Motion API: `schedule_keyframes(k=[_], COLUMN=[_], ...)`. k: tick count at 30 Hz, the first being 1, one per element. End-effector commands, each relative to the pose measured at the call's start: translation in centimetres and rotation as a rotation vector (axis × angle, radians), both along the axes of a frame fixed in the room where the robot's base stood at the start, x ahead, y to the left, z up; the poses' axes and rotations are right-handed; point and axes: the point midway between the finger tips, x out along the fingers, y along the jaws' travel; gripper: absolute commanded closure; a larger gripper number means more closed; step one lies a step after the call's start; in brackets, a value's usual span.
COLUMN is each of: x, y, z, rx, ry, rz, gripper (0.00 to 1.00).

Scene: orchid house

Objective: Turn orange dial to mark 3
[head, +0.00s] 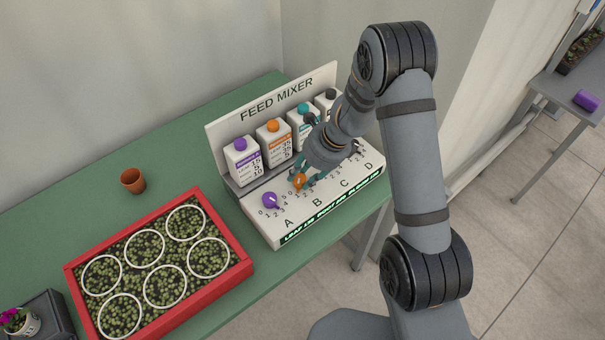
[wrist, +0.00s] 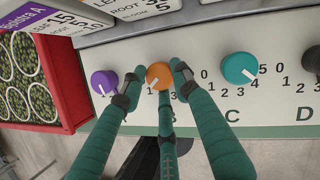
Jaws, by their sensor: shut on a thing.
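The orange dial (head: 299,181) is on the sloped front panel of the feed mixer (head: 322,193), above letter B. In the wrist view the orange dial (wrist: 160,73) has a white pointer line toward its lower left, near the numeral 1. Numerals 1 and 3 show below it; others are hidden by the fingers. My gripper (wrist: 154,80) is shut on the orange dial, with green fingers at its left and right sides and one below it. In the head view my gripper (head: 304,178) comes down from the upper right and partly covers the dial.
A purple dial (wrist: 103,82) sits close on the left and a teal dial (wrist: 239,68) on the right. A dark dial (wrist: 312,60) is at the far right. Bottles stand behind the panel. A red tray (head: 247,268) and a terracotta pot (head: 133,181) are on the green table.

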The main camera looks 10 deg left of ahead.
Motion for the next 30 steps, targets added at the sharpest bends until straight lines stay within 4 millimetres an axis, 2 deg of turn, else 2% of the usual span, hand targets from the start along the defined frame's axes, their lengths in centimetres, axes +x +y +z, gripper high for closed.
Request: schedule_keyframes(k=[3, 14, 20, 30], x=[0.01, 0.08, 0.21, 0.51], y=[0.06, 0.1, 0.18, 0.26], z=[0.05, 0.27, 0.46, 0.25], rx=[0.001, 0.002, 0.004, 0.003], ry=[0.0, 0.0, 0.001, 0.0], rz=[0.0, 0.064, 0.193, 0.509], gripper=[0.96, 0.96, 0.96, 0.96])
